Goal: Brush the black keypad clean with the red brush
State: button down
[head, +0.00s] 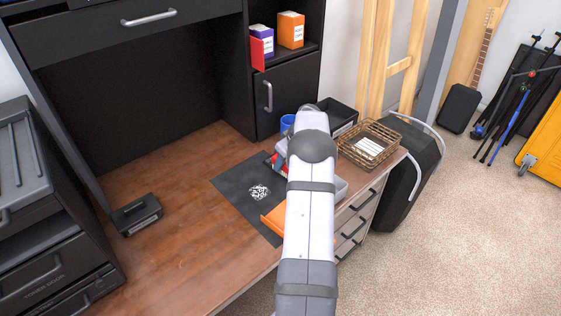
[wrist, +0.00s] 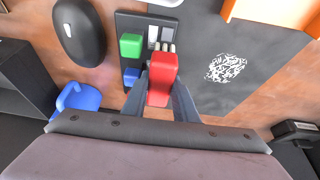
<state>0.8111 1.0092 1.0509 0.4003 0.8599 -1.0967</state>
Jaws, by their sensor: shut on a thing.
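In the wrist view, my gripper (wrist: 161,82) is shut on the red brush (wrist: 162,70), with a finger on either side. Pale bristle tips (wrist: 165,47) show at its far end. The brush is over a black tray-like piece (wrist: 125,50) that also bears a green block and a blue block; I cannot tell whether it touches it. A flat dark pad (wrist: 205,95) with a white speckled patch (wrist: 226,68) lies to the right. It also shows in the head view (head: 237,180); no keys are discernible.
A blue mug (wrist: 78,103) and a black rounded object (wrist: 79,30) are left of the brush. An orange object (head: 272,219) lies at the pad's edge. A wicker basket (head: 370,137) stands right of my arm. A black box (head: 137,214) is left; wood between is clear.

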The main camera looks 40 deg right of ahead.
jog(key=shift+s+f, duration=0.15)
jog(key=shift+s, duration=0.1)
jog(key=shift+w, duration=0.15)
jog(key=shift+w+p, duration=0.4)
jog(key=shift+w, duration=0.7)
jog(key=shift+s+b, duration=0.5)
jog(key=shift+s, duration=0.7)
jog(key=shift+w+p, duration=0.4)
jog(key=shift+w, duration=0.85)
